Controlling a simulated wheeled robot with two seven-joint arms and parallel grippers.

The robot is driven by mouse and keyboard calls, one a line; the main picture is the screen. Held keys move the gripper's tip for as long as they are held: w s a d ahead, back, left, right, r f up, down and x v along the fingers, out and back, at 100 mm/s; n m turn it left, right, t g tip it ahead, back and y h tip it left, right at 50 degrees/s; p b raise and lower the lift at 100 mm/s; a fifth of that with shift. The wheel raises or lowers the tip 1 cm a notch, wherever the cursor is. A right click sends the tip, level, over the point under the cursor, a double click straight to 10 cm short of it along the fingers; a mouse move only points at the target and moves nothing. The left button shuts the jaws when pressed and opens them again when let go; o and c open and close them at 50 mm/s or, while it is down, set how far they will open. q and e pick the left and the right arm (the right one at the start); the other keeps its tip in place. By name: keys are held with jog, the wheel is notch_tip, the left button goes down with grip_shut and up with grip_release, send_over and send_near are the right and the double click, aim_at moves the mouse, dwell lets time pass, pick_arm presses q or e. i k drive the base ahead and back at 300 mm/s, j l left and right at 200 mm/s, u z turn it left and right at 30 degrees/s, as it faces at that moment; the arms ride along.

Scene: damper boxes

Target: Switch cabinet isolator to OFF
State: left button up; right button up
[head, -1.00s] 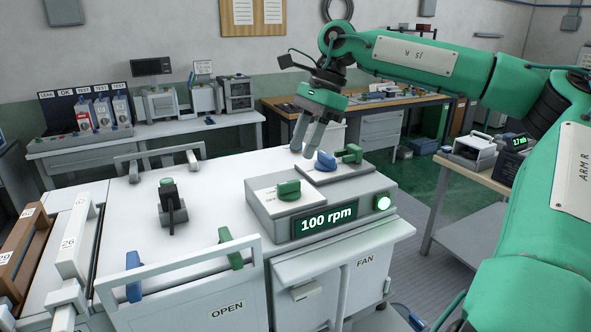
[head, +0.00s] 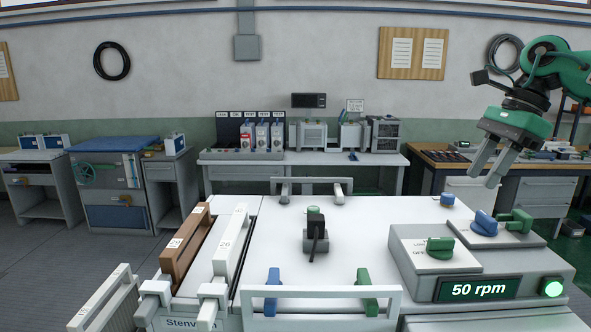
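The white cabinet (head: 375,228) stands in front of me with a grey control panel (head: 410,270) on its right side. The panel has a green knob (head: 440,248), a blue knob (head: 484,223) and a green handle (head: 517,221); its display (head: 477,289) reads 50 rpm. A black lever (head: 318,228) with a green part stands mid-top. My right gripper (head: 484,177) is above and behind the blue knob, fingers apart, empty, touching nothing. My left gripper is out of view.
A green lamp (head: 551,288) glows beside the display. A front rail (head: 320,293) with blue and green handles, and brown (head: 187,243) and white (head: 231,245) bars at left, stand up from the cabinet. A bench (head: 300,158) with instruments is behind.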

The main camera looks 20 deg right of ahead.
aim_at(484, 225)
jog(key=k+l, duration=0.15)
jog(key=k, duration=0.85)
